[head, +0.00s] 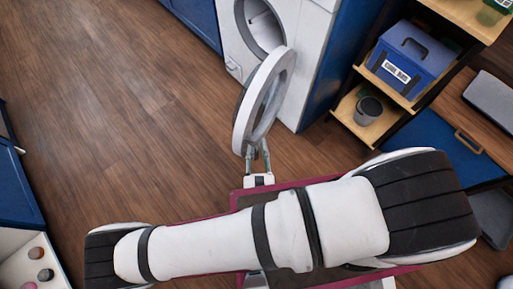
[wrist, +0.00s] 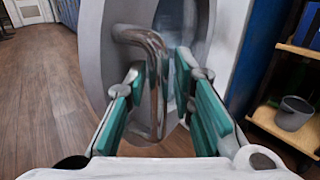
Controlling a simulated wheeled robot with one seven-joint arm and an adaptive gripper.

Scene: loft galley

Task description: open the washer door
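The white washer (head: 305,30) stands at the top of the head view, with its round opening uncovered. Its round door (head: 244,122) is swung well out from the front, toward my arm. In the wrist view the door (wrist: 96,65) fills the middle, with a shiny metal bar handle (wrist: 152,75) on it. My gripper (head: 258,150) is at the door's near edge. In the wrist view my gripper's (wrist: 160,90) green-padded fingers are spread on either side of the handle, with a gap visible on the right. Contact with the left pad is unclear.
A wooden shelf (head: 345,108) right of the washer holds a blue box (head: 410,62) and a grey bucket (head: 368,110). Blue cabinets (head: 15,190) stand at the left edge. The wooden floor (head: 120,110) left of the door is clear.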

